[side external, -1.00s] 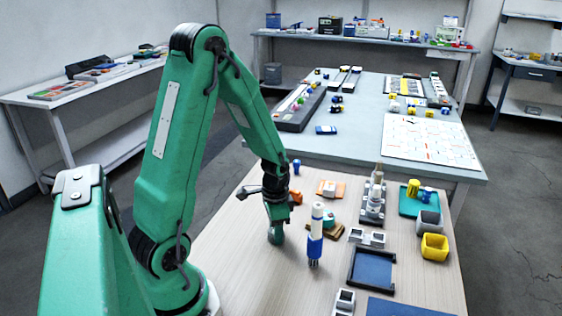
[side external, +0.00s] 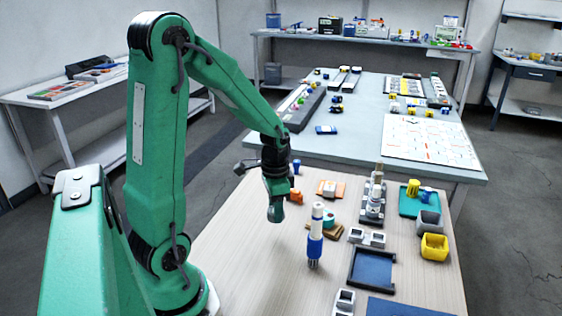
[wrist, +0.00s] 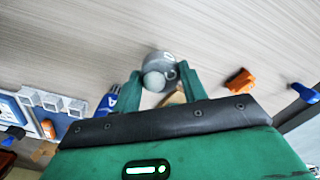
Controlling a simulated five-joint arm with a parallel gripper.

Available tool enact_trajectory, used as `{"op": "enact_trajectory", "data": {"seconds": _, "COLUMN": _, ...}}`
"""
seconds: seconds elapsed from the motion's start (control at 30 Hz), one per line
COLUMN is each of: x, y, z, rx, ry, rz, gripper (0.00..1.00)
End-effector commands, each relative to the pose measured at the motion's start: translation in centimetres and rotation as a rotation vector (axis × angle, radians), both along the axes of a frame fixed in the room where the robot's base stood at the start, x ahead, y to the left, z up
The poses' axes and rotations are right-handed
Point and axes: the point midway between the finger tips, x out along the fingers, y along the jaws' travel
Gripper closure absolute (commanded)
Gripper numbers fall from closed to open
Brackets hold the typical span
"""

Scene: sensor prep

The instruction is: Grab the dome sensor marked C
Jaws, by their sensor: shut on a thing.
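A grey dome sensor (wrist: 160,70) sits between the two green fingers of my gripper (wrist: 160,86) in the wrist view. A small dark mark shows on its side, too small to read as a letter. In the side view my gripper (side external: 275,205) is shut on the sensor (side external: 275,214), which hangs above the wooden table top. Much of the sensor is hidden by the fingers in the side view.
A white-and-blue upright tool (side external: 316,240) stands right of my gripper, beside a teal-topped brown block (side external: 332,230). Yellow (side external: 434,247) and grey (side external: 429,222) bins and a dark tray (side external: 357,279) are at right. The table's near left is clear.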

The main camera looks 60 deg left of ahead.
Motion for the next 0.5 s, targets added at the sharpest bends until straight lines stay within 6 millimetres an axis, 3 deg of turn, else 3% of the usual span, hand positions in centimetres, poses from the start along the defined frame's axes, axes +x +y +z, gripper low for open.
{"op": "enact_trajectory", "data": {"seconds": 0.2, "x": 0.0, "y": 0.0, "z": 2.1, "rx": 0.001, "ry": -0.002, "rz": 0.000, "gripper": 0.81}}
{"op": "enact_trajectory", "data": {"seconds": 0.5, "x": 0.0, "y": 0.0, "z": 2.7, "rx": 0.000, "ry": 0.000, "rz": 0.000, "gripper": 0.81}}
